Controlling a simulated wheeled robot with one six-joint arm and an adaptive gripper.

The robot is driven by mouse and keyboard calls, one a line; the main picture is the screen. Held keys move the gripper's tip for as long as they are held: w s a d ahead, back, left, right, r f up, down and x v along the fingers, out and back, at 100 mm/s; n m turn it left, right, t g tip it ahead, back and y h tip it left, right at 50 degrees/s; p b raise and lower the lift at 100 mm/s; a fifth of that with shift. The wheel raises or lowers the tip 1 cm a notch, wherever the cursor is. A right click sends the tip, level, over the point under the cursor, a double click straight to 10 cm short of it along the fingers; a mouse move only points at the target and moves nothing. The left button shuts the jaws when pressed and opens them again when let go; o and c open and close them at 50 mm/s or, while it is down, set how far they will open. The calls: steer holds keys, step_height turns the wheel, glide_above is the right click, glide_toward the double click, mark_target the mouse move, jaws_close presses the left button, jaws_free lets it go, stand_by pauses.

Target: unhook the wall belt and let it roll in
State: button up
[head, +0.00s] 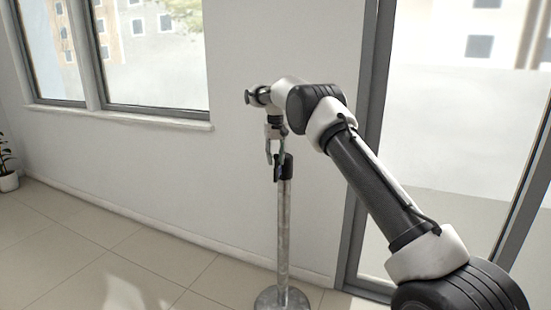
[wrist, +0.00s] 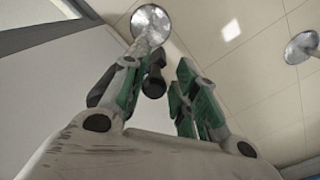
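A metal post (head: 284,230) with a black head (head: 288,165) stands on a round base in front of the white wall. My gripper (head: 274,160) points down at the upper left side of that head. In the wrist view my gripper (wrist: 158,95) has its green-padded fingers apart, and the black head (wrist: 154,82) shows between and beyond them, nearer the left finger. I cannot tell whether they touch. A small dark piece (wrist: 101,86) shows behind the left finger; I cannot tell whether it is the belt's end. No stretched belt strap is clearly visible.
Another round metal base (wrist: 302,46) stands on the tiles at the right of the wrist view. A window sill (head: 120,117) runs along the wall, and a dark door frame (head: 366,150) stands right of the post. A potted plant (head: 8,181) sits far left. The tiled floor left is clear.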

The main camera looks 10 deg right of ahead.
steer(key=shift+r, duration=0.1)
step_height(320, 180, up, 7)
steer(key=shift+r, duration=0.15)
stand_by(0.5)
